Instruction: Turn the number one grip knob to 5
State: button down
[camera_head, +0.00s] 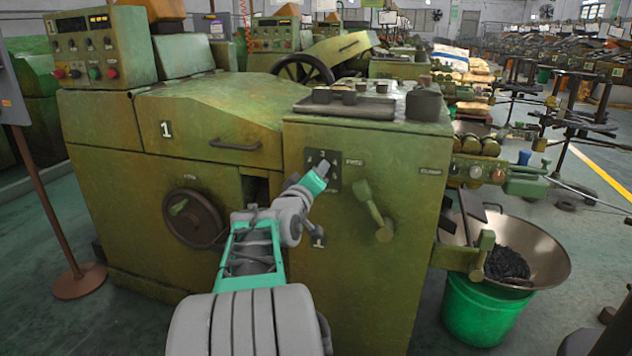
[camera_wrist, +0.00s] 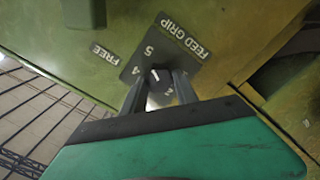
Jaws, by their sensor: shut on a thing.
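The number one machine (camera_head: 225,115) is green and bears a white 1. Its dark dial plate (camera_head: 335,158) is on the front panel, partly covered by my gripper (camera_head: 322,168). The fingers hide much of the knob.
A lever handle (camera_head: 374,212) sticks out right of the dial, and a black handwheel (camera_head: 193,218) is to the left. A metal pan (camera_head: 540,245) over a green bucket (camera_head: 485,312) stands at the right.

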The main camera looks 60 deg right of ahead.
jog(key=shift+r+m, duration=0.3)
jog(key=shift+m, duration=0.2)
jog(key=c, duration=1.4)
grip_release()
jog(key=o, duration=0.5)
jog(key=shift+f, duration=0.15)
jog(key=shift+c, duration=0.2)
jog(key=s+a+p, duration=0.1)
jog(key=a, duration=0.6)
jog(key=shift+s+a, duration=0.15)
jog(key=shift+a, duration=0.2)
